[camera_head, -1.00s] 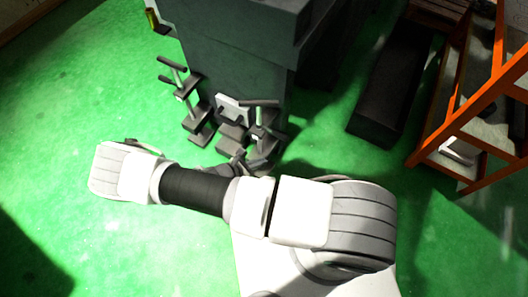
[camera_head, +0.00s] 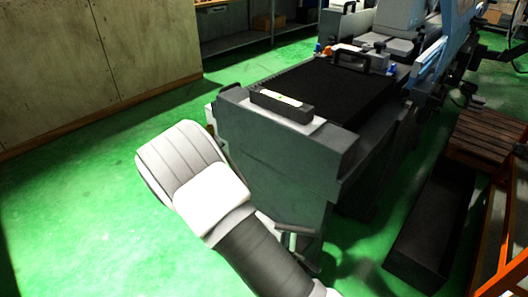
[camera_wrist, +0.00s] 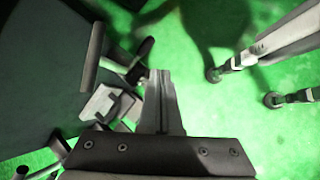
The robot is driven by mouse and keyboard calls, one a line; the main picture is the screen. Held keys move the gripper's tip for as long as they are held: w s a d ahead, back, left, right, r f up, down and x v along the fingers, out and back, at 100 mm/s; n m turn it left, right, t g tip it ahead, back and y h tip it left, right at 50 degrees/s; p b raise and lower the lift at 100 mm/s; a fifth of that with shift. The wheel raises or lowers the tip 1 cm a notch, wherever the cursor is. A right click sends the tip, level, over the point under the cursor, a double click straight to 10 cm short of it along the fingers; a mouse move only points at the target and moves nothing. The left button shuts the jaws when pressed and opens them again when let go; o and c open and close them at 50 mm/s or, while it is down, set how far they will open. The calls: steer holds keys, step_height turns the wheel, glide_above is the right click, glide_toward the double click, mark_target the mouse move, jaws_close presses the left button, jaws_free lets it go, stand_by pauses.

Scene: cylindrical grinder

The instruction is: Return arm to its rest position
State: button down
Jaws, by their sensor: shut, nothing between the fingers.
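My gripper (camera_wrist: 160,76) shows in the wrist view, with its two fingers together and nothing between them. It points over the green floor. The grey-green grinder body (camera_wrist: 45,75) and its dark handles (camera_wrist: 93,56) are left of the fingers. In the head view my white and black arm reaches up from the lower middle in front of the grinder (camera_head: 270,150). My gripper is not visible in the head view.
A dark trough (camera_head: 432,225) lies on the floor right of the grinder, beside an orange frame (camera_head: 510,225). A tan wall panel (camera_head: 100,65) stands at the back left. Green floor (camera_head: 75,220) is clear at the left.

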steer(key=s+d+r+m+y, duration=0.1)
steer(key=d+r+m+y, duration=0.2)
steer(key=r, duration=0.9)
steer(key=d+r+m+y, duration=0.2)
steer(key=r+m, duration=0.4)
steer(key=r, duration=0.5)
steer(key=s+d+r+m+t+y, duration=0.1)
steer(key=s+d+r+m+t, duration=0.15)
steer(key=s+r, duration=0.45)
steer(key=s+d+r+m+t+y, duration=0.1)
steer(key=s+d+r+m+y, duration=0.2)
steer(key=s+r, duration=0.45)
step_height(320, 180, up, 14)
steer(key=w+m+h+p, duration=0.1)
steer(key=p, duration=1.1)
steer(key=shift+w, duration=0.2)
